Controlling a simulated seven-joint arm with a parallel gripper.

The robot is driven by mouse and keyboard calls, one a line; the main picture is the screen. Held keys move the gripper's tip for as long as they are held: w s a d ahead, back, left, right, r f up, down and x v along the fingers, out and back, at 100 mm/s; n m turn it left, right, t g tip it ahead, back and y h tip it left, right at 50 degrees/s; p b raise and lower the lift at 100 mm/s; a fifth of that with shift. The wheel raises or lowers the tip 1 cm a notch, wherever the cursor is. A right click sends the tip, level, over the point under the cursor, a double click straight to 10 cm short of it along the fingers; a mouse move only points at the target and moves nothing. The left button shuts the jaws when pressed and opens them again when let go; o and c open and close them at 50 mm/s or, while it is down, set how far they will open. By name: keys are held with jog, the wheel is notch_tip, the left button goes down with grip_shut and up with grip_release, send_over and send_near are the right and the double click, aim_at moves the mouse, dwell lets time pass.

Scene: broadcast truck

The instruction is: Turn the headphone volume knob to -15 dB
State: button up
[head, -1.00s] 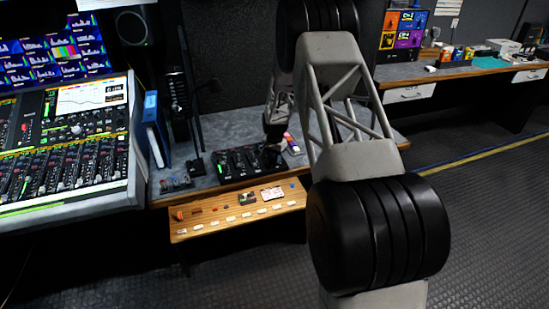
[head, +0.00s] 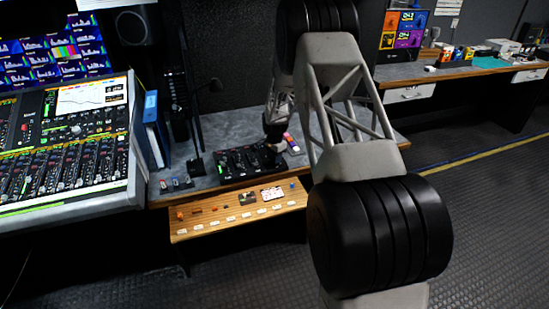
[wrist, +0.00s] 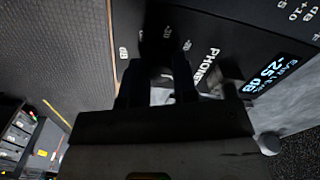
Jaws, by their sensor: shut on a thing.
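My gripper (wrist: 158,88) is shut on the headphone volume knob (wrist: 160,96), of which only a pale sliver shows between the two dark fingers in the wrist view. The rest of the knob is hidden by the fingers and the gripper body. The panel is black with white dB marks and the word PHONES. A small lit display (wrist: 268,76) beside it appears to read -25 dB, tilted in this view. In the head view my gripper (head: 273,138) reaches down to the right end of the black control box (head: 238,161); the knob is hidden there.
The box stands on a grey desk (head: 212,137) beside blue binders (head: 152,130) and a thin dark stand. A wooden shelf (head: 221,225) with small labelled parts is in front. A mixing console (head: 75,150) is at left.

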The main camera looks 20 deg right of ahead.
jog(key=o, duration=0.9)
jog(key=shift+r, duration=3.9)
jog(key=shift+r, duration=0.1)
